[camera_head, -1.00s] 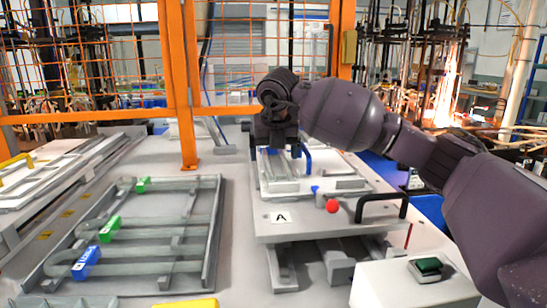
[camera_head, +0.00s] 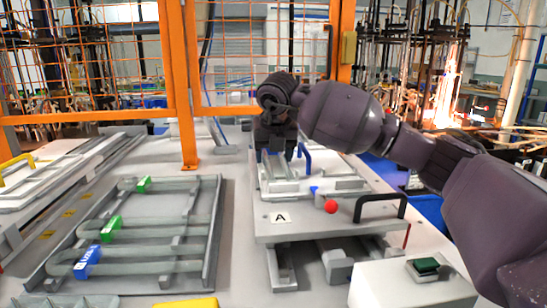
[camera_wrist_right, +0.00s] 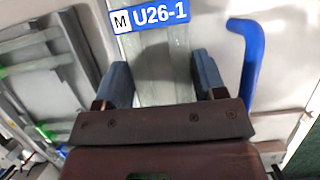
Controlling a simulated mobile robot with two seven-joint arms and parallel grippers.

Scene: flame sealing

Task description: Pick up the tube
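A pale grey-green tube (camera_wrist_right: 163,70) lies under my right gripper in the right wrist view. A blue tag reading U26-1 (camera_wrist_right: 160,15) sits across it ahead of the fingers. My right gripper (camera_wrist_right: 163,82) is open, with one blue-grey finger on either side of the tube and a visible gap to each. In the head view my right gripper (camera_head: 277,155) points down over the raised fixture plate marked A (camera_head: 330,230) and partly hides the tube. My left gripper is not in view.
A blue hook-shaped bar (camera_wrist_right: 248,60) stands right of the fingers. A black handle (camera_head: 381,202), a red ball (camera_head: 331,207) and a green-button box (camera_head: 415,290) are nearer. A rack (camera_head: 213,235) with long tubes lies left; an orange fence post (camera_head: 183,100) stands behind.

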